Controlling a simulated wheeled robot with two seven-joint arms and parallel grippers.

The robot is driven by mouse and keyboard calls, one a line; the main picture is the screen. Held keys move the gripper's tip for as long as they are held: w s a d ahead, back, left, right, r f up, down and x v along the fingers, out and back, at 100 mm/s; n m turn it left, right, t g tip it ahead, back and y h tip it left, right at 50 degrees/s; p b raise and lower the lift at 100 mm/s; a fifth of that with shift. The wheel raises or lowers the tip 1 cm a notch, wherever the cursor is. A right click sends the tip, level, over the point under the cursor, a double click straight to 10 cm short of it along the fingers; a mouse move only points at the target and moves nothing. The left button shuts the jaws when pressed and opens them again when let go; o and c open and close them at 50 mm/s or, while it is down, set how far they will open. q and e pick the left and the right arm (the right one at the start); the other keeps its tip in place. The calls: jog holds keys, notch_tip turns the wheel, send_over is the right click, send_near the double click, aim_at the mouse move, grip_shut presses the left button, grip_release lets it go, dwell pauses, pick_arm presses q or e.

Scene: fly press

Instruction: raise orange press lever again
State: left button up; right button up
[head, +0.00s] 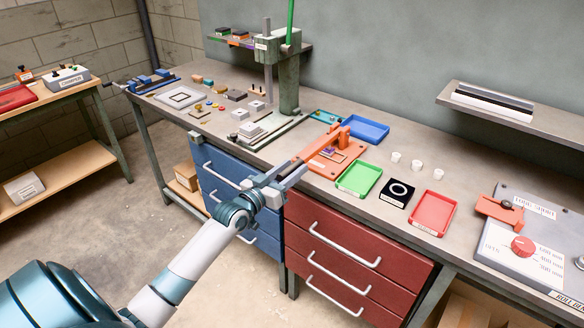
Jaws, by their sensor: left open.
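The orange press (343,134) stands on its orange base plate (327,166) near the front edge of the workbench, left of the green tray. Its orange lever (318,147) slopes down from the top of the press toward the front left, with its end at the bench's front edge. My left gripper (289,174) is open at the lower end of the lever. The fingers partly hide that end, and I cannot tell whether they touch it. My right gripper is out of view.
Green (359,179), blue (364,129) and red (433,213) trays lie around the press. A black block with a white ring (397,193) and small white cups (416,165) stand to its right. A green drill-press-like stand (288,82) rises behind. Drawers (342,262) are below.

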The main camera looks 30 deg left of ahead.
pick_arm(q)
jog(key=shift+w, duration=0.15)
grip_shut()
jog(key=shift+r, duration=0.15)
